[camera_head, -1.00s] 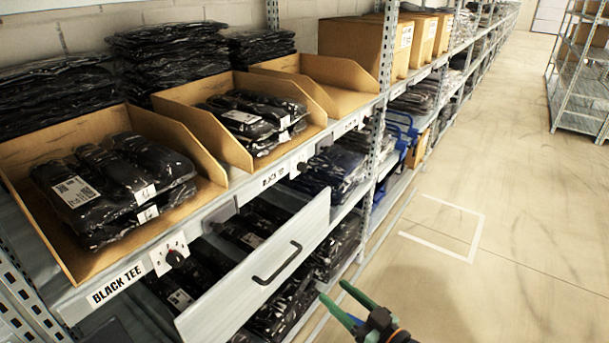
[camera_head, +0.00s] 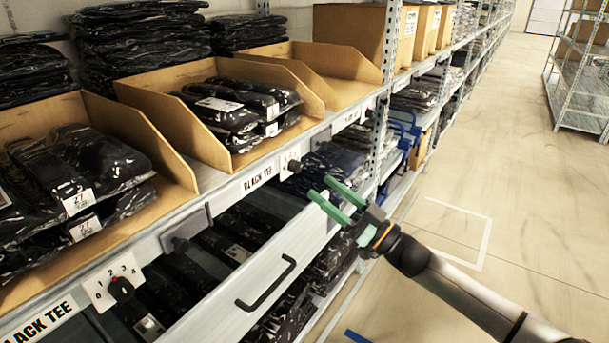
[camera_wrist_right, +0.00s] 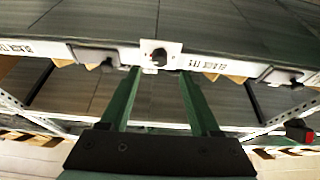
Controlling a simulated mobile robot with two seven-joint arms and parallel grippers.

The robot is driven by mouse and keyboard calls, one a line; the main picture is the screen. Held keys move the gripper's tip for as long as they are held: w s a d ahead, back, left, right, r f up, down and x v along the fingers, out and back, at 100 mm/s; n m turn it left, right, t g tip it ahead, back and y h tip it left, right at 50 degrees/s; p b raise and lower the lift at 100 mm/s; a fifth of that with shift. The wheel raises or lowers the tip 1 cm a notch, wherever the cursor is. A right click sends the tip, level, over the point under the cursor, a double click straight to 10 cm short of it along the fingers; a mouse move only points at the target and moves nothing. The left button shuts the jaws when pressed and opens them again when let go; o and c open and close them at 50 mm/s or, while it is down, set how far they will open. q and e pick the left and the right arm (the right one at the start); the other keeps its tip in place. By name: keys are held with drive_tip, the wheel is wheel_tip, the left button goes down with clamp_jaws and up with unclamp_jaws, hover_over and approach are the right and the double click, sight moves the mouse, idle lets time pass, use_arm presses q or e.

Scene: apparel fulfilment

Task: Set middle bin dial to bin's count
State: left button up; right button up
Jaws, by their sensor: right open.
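The middle bin (camera_head: 158,118) is an open-front cardboard bin holding black plastic-wrapped packages (camera_head: 240,105) with white labels. They overlap, so their count is not clear. Its dial (camera_head: 293,166), a black knob on a pale plate, sits on the shelf edge right of a BLACK TEE label; its pointer cannot be read. My right gripper (camera_head: 320,188), with green fingers, is open and empty just in front of and below this dial, apart from it. In the right wrist view a dial (camera_wrist_right: 158,55) shows ahead, between the open fingers (camera_wrist_right: 160,72). My left gripper is not in view.
The left bin (camera_head: 150,205) holds similar packages; its dial (camera_head: 122,288) shows numbers. The right bin (camera_head: 340,68) looks empty. A pulled-out drawer (camera_head: 240,290) with a black handle projects below.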

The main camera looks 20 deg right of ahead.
sight(299, 170)
drive_tip(key=x, duration=0.6)
drive_tip(key=shift+w+a, duration=0.15)
drive_tip(key=shift+w, duration=0.05)
clamp_jaws()
idle(0.4)
